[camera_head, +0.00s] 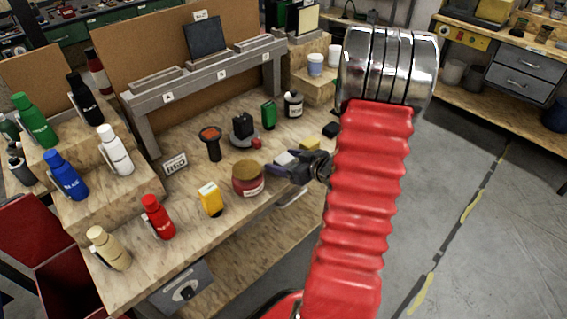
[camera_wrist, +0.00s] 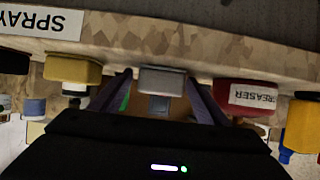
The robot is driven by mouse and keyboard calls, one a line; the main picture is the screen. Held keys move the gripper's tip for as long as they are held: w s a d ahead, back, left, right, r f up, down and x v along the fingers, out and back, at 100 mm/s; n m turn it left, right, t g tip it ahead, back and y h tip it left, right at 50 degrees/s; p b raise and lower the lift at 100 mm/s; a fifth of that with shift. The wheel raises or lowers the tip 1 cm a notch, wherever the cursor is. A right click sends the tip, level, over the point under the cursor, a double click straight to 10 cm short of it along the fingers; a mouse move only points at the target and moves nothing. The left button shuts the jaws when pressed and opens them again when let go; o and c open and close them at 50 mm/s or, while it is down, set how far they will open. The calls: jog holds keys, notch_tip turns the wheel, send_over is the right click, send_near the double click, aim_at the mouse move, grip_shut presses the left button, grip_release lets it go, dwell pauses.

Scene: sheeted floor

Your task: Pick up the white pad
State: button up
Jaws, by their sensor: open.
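The white pad is a small pale block. In the head view the white pad (camera_head: 284,158) lies on the wooden workbench near its front edge, partly hidden by my gripper (camera_head: 288,168). In the wrist view, which is upside down, the pad (camera_wrist: 163,79) shows as a grey-white block between the two dark fingers of my gripper (camera_wrist: 160,78). The fingers are open, one on each side of the pad, with visible gaps. I cannot tell how deep the pad sits between them.
A yellow pad (camera_head: 310,142) and a black pad (camera_head: 330,130) lie to the right. A yellow container (camera_head: 210,199) and a red bottle (camera_head: 158,216) stand further left along the front edge.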

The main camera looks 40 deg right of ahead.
aim_at(284, 158)
jog(key=shift+c, duration=0.5)
jog(key=c, duration=1.1)
jog(key=shift+r, duration=0.15)
jog(key=shift+r, duration=4.85)
